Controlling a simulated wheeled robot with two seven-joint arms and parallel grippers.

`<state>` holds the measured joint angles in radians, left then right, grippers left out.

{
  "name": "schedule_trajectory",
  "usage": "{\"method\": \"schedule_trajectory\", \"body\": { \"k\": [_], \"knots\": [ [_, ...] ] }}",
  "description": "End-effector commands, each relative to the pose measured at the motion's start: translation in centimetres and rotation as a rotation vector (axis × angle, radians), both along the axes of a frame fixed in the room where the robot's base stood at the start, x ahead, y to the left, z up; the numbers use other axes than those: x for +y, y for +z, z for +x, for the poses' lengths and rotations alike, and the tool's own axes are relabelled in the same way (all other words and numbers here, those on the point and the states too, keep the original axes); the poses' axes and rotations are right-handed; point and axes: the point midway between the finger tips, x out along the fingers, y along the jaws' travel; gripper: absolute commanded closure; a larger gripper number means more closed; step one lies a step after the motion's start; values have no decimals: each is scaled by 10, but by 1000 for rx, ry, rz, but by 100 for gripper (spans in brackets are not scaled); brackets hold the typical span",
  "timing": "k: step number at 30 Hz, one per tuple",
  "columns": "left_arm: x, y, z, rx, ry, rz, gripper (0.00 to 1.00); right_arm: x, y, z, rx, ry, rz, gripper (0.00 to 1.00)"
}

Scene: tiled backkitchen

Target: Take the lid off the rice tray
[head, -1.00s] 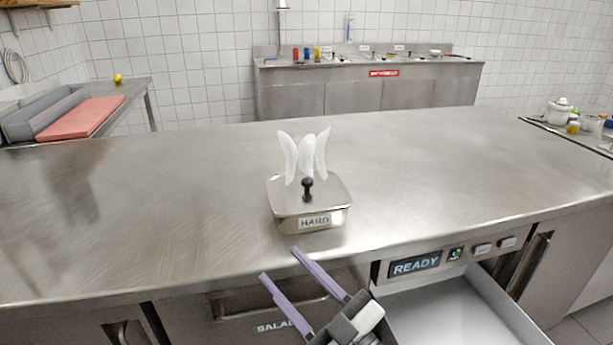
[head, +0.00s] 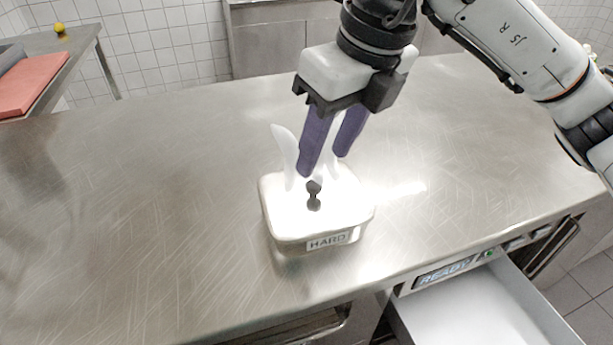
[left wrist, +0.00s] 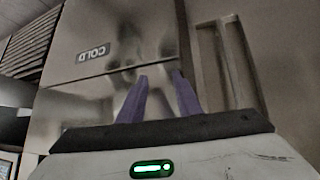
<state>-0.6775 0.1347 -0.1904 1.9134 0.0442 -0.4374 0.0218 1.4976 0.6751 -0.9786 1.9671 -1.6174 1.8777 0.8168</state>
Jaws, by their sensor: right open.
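A steel tray (head: 290,246) with a front label reading HARD stands on the steel counter in the head view. Its lid (head: 283,212) is on, bright with glare, with a dark upright knob (head: 314,196) in the middle. White curved shapes (head: 286,150) rise above the lid, partly hidden by my right gripper. My right gripper (head: 322,163) is open and empty, pointing down just above and behind the knob in the picture; I cannot tell the exact gap. My left gripper (left wrist: 160,76) shows only in the left wrist view, fingers apart with nothing seen between them.
An open drawer (head: 480,310) juts out at the lower right, below a READY panel (head: 445,272). A red board (head: 30,82) lies on a side table at the left. The counter left of the tray is clear. The left wrist view shows a steel front labelled COLD (left wrist: 93,52).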

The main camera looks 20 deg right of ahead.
Motion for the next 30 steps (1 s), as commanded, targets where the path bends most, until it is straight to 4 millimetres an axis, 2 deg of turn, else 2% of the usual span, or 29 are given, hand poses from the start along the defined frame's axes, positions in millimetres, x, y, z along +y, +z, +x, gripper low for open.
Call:
{"method": "schedule_trajectory", "body": {
  "k": [2, 4, 9, 17, 24, 30],
  "knots": [
    [0, -1, -3, 6, 0, 1, 69, -7, 1, 4, -17, -20, -25, 57],
    [0, -2, -5, 10, 0, 1, 69, -8, -7, 7, -18, -27, -32, 57],
    [1, -2, -8, 16, 0, 1, 69, -5, -31, 14, -18, -26, -32, 57],
    [1, 2, -8, 16, 0, 1, 69, -3, -51, 23, -18, -24, -29, 57],
    [0, 10, -7, 15, 0, 1, 69, -1, -83, 37, -17, -22, -29, 57],
    [0, 10, -7, 14, -1, 1, 69, 0, -91, 39, -20, -21, -28, 57]
  ]
}}
